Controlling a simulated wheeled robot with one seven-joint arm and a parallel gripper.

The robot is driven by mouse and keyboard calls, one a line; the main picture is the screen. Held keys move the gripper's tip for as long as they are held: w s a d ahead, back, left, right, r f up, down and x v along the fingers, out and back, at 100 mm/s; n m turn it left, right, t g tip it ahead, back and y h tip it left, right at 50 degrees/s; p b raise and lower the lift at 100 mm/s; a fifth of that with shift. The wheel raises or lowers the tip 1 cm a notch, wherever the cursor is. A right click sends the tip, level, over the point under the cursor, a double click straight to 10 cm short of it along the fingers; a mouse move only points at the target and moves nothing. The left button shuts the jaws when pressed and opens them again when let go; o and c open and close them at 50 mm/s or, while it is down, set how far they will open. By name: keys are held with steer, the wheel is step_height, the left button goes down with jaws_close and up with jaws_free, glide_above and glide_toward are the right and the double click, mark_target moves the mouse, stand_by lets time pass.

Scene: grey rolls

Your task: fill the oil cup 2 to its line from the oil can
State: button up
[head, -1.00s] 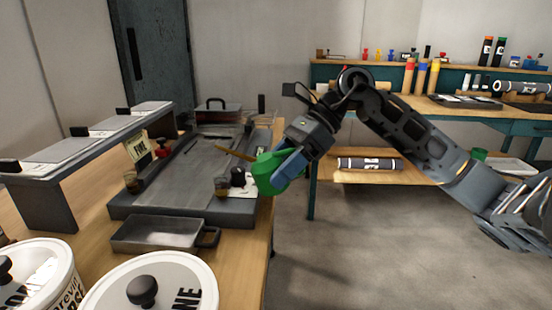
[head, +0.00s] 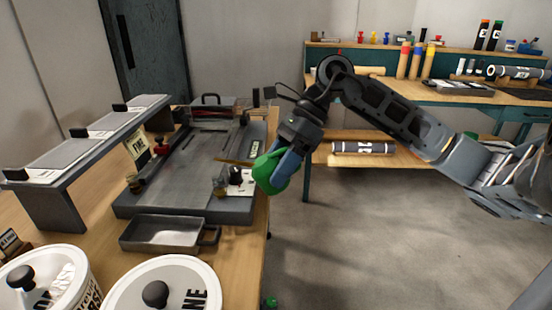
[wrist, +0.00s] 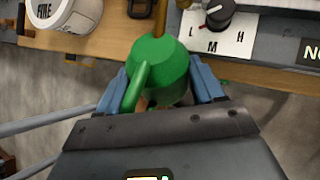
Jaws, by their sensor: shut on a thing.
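The green oil can (head: 270,171) is held in my gripper (head: 284,165), off the right edge of the machine bed. Its thin brown spout (head: 236,161) points left over the bed's right end. In the wrist view the can (wrist: 158,62) sits between the blue fingers, and its spout (wrist: 160,16) runs out of the top of the picture. One small oil cup (head: 219,187) stands at the bed's front right, near the spout. Another small cup (head: 134,185) stands at the left. I cannot read which is cup 2, nor see a fill line or the spout tip clearly.
A black knob (head: 236,176) on a white L-M-H plate sits right beside the right cup. A grey tray (head: 160,234) lies in front of the bed. White lidded tubs (head: 165,285) stand at the front left. Open floor lies right of the table.

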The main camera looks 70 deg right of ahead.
steer(key=shift+r+p, duration=0.3)
steer(key=shift+p, duration=0.5)
steer(key=shift+r+g+h+p, duration=0.5)
steer(key=shift+r+g, duration=0.3)
steer(key=shift+g, duration=0.3)
stand_by(0.6)
